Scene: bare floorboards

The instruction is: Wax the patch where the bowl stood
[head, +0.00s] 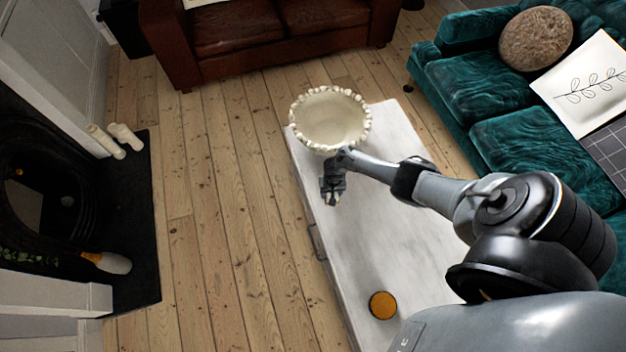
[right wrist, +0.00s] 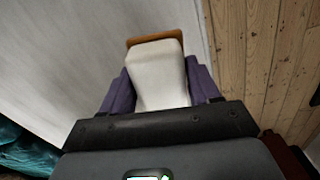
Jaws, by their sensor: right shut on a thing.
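A cream bowl (head: 330,118) with a beaded rim stands upright at the far end of the pale, streaky table (head: 365,255). My right gripper (head: 332,200) is over the table's left side, just in front of the bowl and apart from it. In the right wrist view its purple fingers (right wrist: 155,88) are shut on a white block with an orange-brown edge (right wrist: 158,72). I cannot tell if the block touches the table. A round orange disc (head: 382,305) lies near the table's near end. No distinct patch stands out on the tabletop. My left gripper is not in view.
A teal sofa (head: 510,120) runs along the table's right side; a brown leather sofa (head: 260,40) is behind. A fireplace hearth (head: 140,210) lies left. Bare floorboards (head: 215,200) lie between hearth and table. The tabletop between gripper and disc is clear.

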